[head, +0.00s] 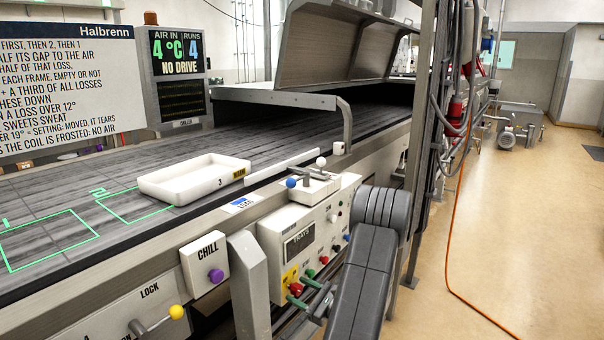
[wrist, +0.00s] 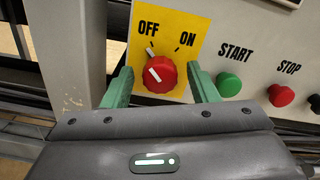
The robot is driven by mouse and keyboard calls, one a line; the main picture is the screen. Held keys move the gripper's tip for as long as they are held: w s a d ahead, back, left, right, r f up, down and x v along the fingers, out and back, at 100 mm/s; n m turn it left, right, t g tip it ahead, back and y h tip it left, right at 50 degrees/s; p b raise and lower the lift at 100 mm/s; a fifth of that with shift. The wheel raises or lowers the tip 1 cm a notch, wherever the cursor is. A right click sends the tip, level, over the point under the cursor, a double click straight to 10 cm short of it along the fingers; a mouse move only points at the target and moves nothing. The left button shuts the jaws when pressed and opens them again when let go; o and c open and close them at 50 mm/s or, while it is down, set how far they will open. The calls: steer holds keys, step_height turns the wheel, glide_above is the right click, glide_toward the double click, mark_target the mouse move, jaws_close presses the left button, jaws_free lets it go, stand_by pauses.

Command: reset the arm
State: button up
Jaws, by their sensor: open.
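My gripper (wrist: 160,80) is open in the wrist view, with one green finger on each side of a red rotary knob (wrist: 165,76). Gaps show between the fingers and the knob. The knob sits on a yellow plate marked OFF and ON, and its white line slants up to the left, on the OFF side. In the head view my gripper (head: 305,300) is low at the front of the control box (head: 304,236), by the yellow plate (head: 290,276). My dark arm partly blocks the view there.
A green START button (wrist: 229,86) and a red STOP button (wrist: 280,95) lie right of the gripper. A metal post (head: 249,285) stands close on the left. A white tray (head: 160,190) sits on the conveyor (head: 60,195). The floor at right (head: 520,220) is mostly clear, with an orange cable.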

steer(key=m+p, duration=0.2)
steer(key=p, duration=0.1)
steer(key=m+p, duration=0.2)
steer(key=p, duration=0.1)
steer(key=shift+r+m, duration=0.2)
steer(key=shift+m, duration=0.2)
steer(key=shift+f+m+p, duration=0.1)
steer(key=shift+m+p, duration=0.5)
steer(key=shift+p, duration=0.35)
steer(key=shift+f, duration=0.1)
